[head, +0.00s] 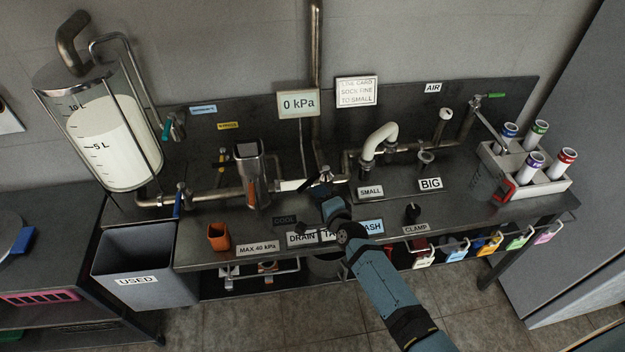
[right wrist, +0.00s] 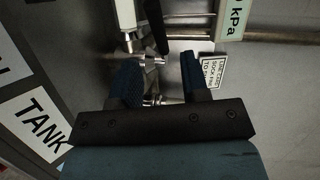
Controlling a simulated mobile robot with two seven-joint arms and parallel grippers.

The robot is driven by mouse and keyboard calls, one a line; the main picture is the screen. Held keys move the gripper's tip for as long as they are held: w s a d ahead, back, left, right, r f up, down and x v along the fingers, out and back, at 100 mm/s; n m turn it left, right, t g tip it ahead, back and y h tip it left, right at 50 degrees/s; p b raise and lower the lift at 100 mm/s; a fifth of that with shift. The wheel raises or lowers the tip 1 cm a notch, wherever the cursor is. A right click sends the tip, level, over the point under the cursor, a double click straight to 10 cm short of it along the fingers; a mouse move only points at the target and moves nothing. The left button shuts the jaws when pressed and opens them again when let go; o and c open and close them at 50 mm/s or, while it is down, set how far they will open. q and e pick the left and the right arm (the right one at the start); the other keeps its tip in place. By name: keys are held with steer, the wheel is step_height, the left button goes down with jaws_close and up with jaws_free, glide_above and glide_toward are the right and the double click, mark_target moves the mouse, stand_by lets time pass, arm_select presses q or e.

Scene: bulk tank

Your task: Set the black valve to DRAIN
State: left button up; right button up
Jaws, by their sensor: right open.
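My right gripper (head: 320,190) reaches in from the lower right to the pipework at the middle of the bench. In the right wrist view its two dark blue fingers (right wrist: 158,80) are apart. A black lever (right wrist: 155,25), which looks like the black valve's handle, stands just beyond the fingertips, with metal valve parts (right wrist: 152,62) showing between the fingers. I cannot tell whether the fingers touch it. The DRAIN label (head: 302,238) lies on the bench front, left of the partly covered TANK label (right wrist: 42,122). My left gripper is not in view.
A white lever (right wrist: 126,16) is close beside the black one. A 0 kPa display (head: 298,103) stands behind on a vertical pipe. The glass tank (head: 105,140) is at left, near the USED bin (head: 150,262). A white curved pipe (head: 380,136) rises at right.

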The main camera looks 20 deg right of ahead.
steer(key=p+v, duration=0.1)
steer(key=v, duration=0.4)
steer(key=shift+s+p, duration=0.35)
